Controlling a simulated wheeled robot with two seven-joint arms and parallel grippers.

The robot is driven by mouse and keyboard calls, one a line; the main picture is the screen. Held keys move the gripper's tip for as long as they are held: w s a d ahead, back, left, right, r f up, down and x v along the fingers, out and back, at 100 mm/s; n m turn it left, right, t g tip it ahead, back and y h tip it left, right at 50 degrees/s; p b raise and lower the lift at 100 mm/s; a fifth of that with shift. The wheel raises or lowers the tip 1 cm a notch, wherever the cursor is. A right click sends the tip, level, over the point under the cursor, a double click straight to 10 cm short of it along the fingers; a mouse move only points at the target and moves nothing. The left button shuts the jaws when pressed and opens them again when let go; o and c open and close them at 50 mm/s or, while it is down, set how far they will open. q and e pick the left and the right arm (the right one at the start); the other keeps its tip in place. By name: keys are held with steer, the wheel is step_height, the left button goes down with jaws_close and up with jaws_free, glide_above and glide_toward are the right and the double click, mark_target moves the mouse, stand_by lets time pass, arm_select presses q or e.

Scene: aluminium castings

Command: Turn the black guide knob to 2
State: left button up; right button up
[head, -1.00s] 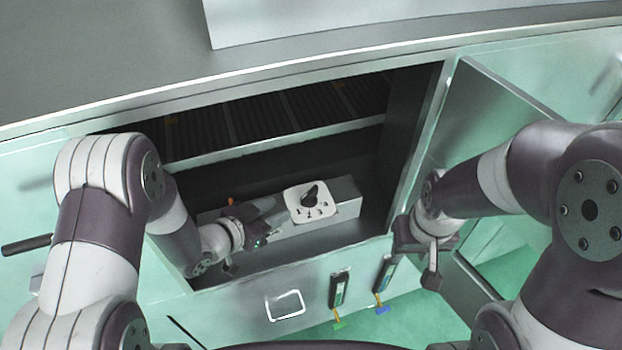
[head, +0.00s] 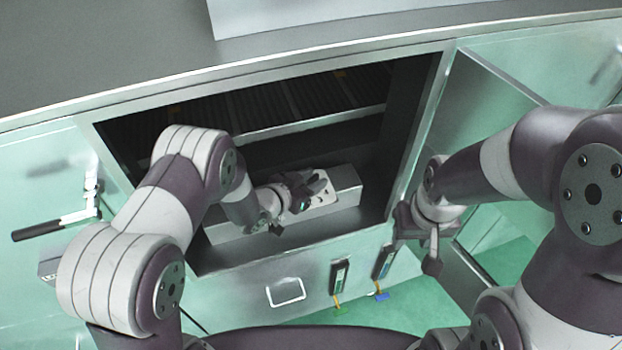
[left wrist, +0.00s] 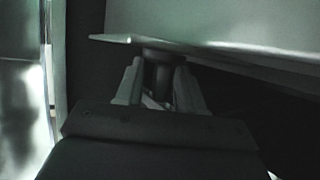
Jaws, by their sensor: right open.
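The white dial plate (head: 324,198) is on the front of a grey box inside the open cabinet. In the head view my left gripper (head: 312,186) is over the plate and hides the black knob and most of the marks. In the left wrist view a dark round part (left wrist: 162,72), apparently the knob, lies between the two fingers of my left gripper (left wrist: 158,88). I cannot tell if the fingers press on it or which number it points to. My right gripper (head: 430,250) is open and empty beside the cabinet's right edge.
The grey box (head: 346,186) sits low in the cabinet under a shelf edge (head: 300,130). The open cabinet door (head: 480,110) stands to the right. Two dark tagged holders (head: 340,275) and a handle (head: 286,291) are on the front panel below the opening.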

arm_select(q)
jaws_close()
steer(key=shift+n+y, duration=0.3)
steer(key=n+t+y+b, duration=0.2)
steer(key=n+y, duration=0.1)
steer(key=shift+d+t+y, duration=0.1)
steer(key=shift+t+y, duration=0.2)
steer(key=shift+n+t+y+b, duration=0.35)
steer(key=shift+n+t+y, duration=0.05)
steer(key=shift+n+y, duration=1.8)
steer(key=shift+a, duration=0.2)
jaws_free()
